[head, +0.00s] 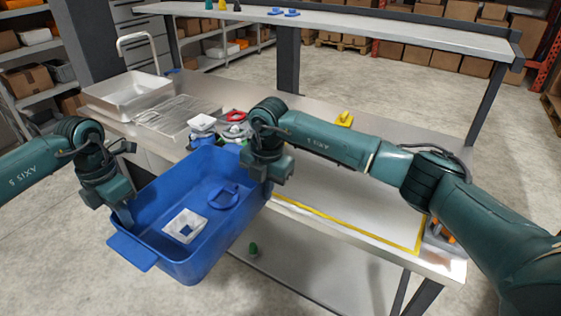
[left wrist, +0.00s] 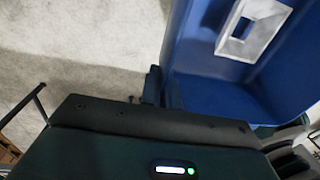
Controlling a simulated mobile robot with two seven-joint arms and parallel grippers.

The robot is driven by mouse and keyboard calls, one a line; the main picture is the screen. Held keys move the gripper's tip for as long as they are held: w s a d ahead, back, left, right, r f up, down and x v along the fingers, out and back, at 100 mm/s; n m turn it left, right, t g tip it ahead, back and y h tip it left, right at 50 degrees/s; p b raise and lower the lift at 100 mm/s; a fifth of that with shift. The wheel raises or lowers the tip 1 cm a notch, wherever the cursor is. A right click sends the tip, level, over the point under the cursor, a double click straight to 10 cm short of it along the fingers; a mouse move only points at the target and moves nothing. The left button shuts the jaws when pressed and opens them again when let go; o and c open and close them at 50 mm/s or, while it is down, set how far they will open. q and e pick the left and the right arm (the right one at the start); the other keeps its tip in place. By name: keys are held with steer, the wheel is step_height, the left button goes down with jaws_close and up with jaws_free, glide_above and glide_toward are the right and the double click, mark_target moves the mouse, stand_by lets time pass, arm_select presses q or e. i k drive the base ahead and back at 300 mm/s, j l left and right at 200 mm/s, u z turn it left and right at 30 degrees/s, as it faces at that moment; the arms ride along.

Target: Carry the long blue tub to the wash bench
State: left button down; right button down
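The long blue tub (head: 178,262) is in front of the steel bench, apparently held up off the floor between my two grippers. A white square piece with an opening (head: 172,232) and a blue piece (head: 235,190) lie inside it. My left gripper (head: 123,214) is at the tub's left wall, with a finger over the rim; the left wrist view shows its fingers (left wrist: 161,90) close against the blue wall (left wrist: 190,70). My right gripper (head: 268,186) is at the tub's right end, its fingertips mostly hidden. The bench top carries a yellow-outlined area (head: 345,232), partly covered by my right arm.
A metal basin with a tap (head: 105,104), a wire rack (head: 178,115) and several small white, red and green parts stand on the bench's left. A yellow part (head: 344,119) lies behind my right arm. A raised shelf (head: 350,25) runs along the back. A green item (head: 253,249) is below.

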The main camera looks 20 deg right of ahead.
mark_target(346, 174)
steer(key=i+z, duration=0.2)
steer(key=z, duration=0.2)
steer(key=i+z, duration=0.25)
steer(key=z, duration=0.15)
steer(key=i+j+z, duration=0.2)
steer(key=z, duration=0.2)
steer(key=i+j+z, duration=0.15)
steer(key=z, duration=0.2)
